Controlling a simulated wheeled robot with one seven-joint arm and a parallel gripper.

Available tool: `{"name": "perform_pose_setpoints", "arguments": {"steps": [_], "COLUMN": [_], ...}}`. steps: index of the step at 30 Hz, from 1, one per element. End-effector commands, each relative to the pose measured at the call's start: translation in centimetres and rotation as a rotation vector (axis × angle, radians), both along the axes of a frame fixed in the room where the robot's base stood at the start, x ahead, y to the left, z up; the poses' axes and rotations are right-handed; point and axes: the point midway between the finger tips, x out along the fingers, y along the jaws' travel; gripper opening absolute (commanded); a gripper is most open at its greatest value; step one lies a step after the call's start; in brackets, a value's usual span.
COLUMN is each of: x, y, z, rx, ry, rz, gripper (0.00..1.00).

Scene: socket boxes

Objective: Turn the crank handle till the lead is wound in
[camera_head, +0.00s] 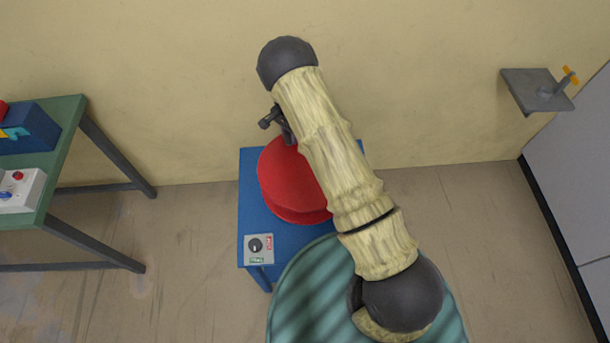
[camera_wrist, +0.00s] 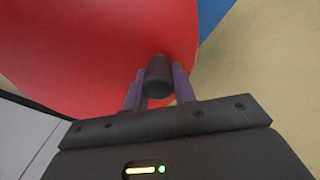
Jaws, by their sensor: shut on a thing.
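The crank handle (camera_wrist: 159,72) is a short dark cylinder in the wrist view, standing in front of the red face of the reel. My gripper (camera_wrist: 158,88) is shut on it, with one purple finger on each side. The red round reel (camera_head: 285,182) sits on a blue stand (camera_head: 252,215) in the head view; it also fills much of the wrist view (camera_wrist: 80,55). No lead can be made out in either view.
A grey switch box (camera_head: 258,249) with a dark knob is on the stand's front left. A green-topped table (camera_head: 62,150) with a blue box (camera_head: 30,132) and a white box (camera_head: 22,190) is at left. A grey wall bracket (camera_head: 535,90) is at upper right. The floor between is clear.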

Motion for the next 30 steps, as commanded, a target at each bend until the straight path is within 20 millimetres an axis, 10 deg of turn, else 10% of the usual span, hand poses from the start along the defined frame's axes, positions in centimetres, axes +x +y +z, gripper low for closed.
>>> {"name": "perform_pose_setpoints", "arguments": {"steps": [30], "x": [0.2], "y": [-6.7], "z": [-0.2], "rx": [0.001], "ry": [0.005], "rz": [0.001], "gripper": [0.14]}}
